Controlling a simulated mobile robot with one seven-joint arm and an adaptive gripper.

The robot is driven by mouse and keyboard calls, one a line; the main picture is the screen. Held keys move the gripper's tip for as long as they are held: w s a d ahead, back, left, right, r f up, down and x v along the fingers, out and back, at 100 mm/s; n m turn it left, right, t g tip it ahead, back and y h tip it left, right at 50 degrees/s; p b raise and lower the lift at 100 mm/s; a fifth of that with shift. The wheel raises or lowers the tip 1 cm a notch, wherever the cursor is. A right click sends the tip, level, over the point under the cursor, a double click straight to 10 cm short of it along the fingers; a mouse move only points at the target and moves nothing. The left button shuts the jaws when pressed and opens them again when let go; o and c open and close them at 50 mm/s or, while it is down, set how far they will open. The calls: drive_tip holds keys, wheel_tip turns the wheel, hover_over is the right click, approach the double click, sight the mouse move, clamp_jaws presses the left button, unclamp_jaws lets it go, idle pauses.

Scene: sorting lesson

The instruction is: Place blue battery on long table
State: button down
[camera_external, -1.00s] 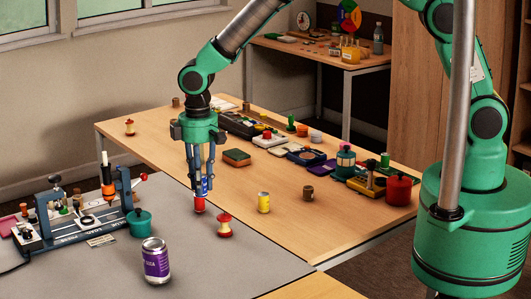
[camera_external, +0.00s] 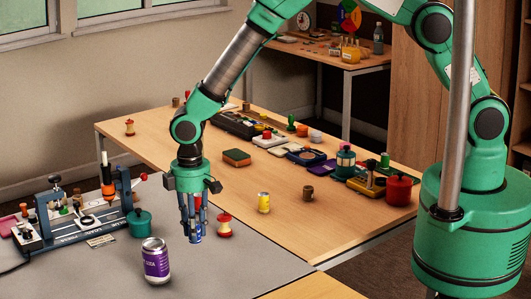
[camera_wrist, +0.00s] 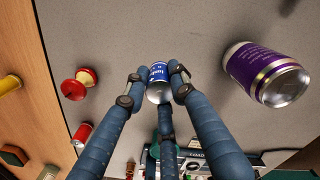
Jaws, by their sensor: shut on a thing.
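My gripper (camera_external: 194,232) is shut on the blue battery (camera_external: 196,239), whose lower end shows under the fingers. In the wrist view the blue battery (camera_wrist: 158,72) with white lettering sits between the fingertips (camera_wrist: 158,82). It is over the grey surface; I cannot tell whether it touches it. The long wooden table (camera_external: 240,190) lies behind the gripper, beyond the grey surface (camera_external: 240,268). A red can-shaped piece (camera_wrist: 83,132) stands near the table's edge, mostly behind my fingers in the external view.
A teal pot (camera_external: 139,222) and a blue-framed device (camera_external: 75,220) are at the left.

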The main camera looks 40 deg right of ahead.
idle(0.4)
drive_tip(key=shift+w+a+f, duration=0.2)
drive_tip(key=shift+w+a, duration=0.25)
drive_tip(key=shift+a, duration=0.05)
drive_tip(key=w+a, duration=0.3)
drive_tip(key=w+a+b, duration=0.1)
drive_tip(key=w+a, duration=0.2)
drive_tip(key=a, duration=0.1)
drive_tip(key=w+a+f+b, duration=0.1)
drive_tip(key=w+a, duration=0.2)
drive_tip(key=a, duration=0.1)
drive_tip(key=shift+w, duration=0.3)
drive_tip(key=shift+f, duration=0.15)
drive_tip(key=shift+f+b, duration=0.75)
drive_tip(key=shift+f, duration=0.95)
drive_tip(key=shift+f, duration=0.15)
drive_tip(key=c, duration=1.4)
unclamp_jaws()
drive_tip(key=shift+c, duration=0.2)
